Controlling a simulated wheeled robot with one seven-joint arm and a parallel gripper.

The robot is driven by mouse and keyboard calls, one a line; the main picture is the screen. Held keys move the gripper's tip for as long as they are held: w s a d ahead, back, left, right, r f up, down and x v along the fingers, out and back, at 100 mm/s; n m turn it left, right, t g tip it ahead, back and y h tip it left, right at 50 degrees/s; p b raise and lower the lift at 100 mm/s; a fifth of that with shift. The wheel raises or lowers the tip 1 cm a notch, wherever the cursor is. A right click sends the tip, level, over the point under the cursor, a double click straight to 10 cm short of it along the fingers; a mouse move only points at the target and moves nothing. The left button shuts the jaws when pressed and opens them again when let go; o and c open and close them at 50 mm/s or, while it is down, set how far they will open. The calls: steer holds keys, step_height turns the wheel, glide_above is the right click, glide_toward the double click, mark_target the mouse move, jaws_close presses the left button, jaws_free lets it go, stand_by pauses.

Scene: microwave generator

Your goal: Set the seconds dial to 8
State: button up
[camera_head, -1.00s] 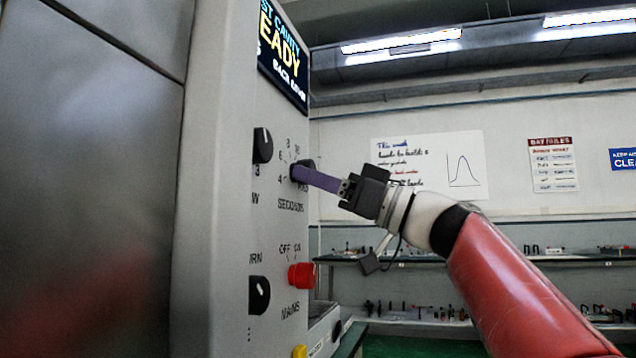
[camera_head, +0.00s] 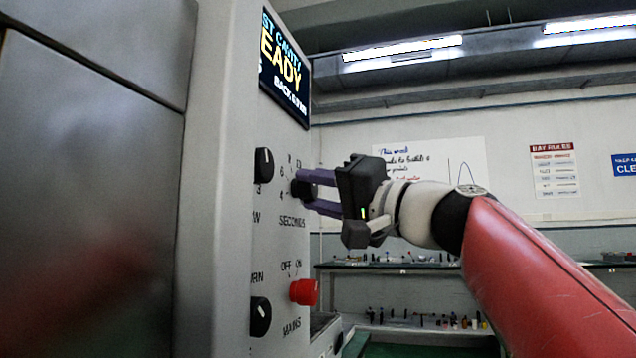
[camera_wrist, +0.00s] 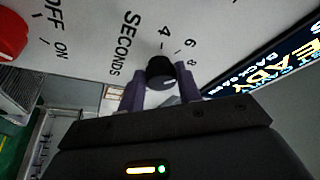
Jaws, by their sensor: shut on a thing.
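The seconds dial (camera_head: 299,188) is a black knob on the grey panel, above the word SECONDS in the head view. In the wrist view the dial (camera_wrist: 160,72) shows with the marks 4, 6 and 8 beside it, and a light pointer line on its face that is too small to read surely. My gripper (camera_head: 306,189) has its purple fingers on either side of the dial, shut on it. The fingers also show around the dial in the wrist view (camera_wrist: 160,88). The fingers hide part of the dial and some of its scale.
A lit display (camera_head: 285,65) is above the dial. Another black knob (camera_head: 264,165) is to its left. Below are a red MAINS knob (camera_head: 304,292) and a black knob (camera_head: 260,316). The red knob also shows in the wrist view (camera_wrist: 12,35). Shelves stand behind.

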steer(key=m, duration=0.1)
steer(key=m+h+p, duration=0.1)
steer(key=m, duration=0.1)
steer(key=shift+s+r, duration=0.1)
steer(key=shift+r, duration=0.15)
steer(key=shift+m+h+p, duration=0.35)
steer(key=shift+m+h, duration=0.45)
steer(key=shift+m, duration=1)
steer(key=o, duration=1)
steer(key=shift+s, duration=0.1)
steer(key=b+v, duration=0.1)
steer(key=v, duration=0.6)
steer(key=shift+s+d, duration=0.2)
steer(key=shift+d, duration=0.05)
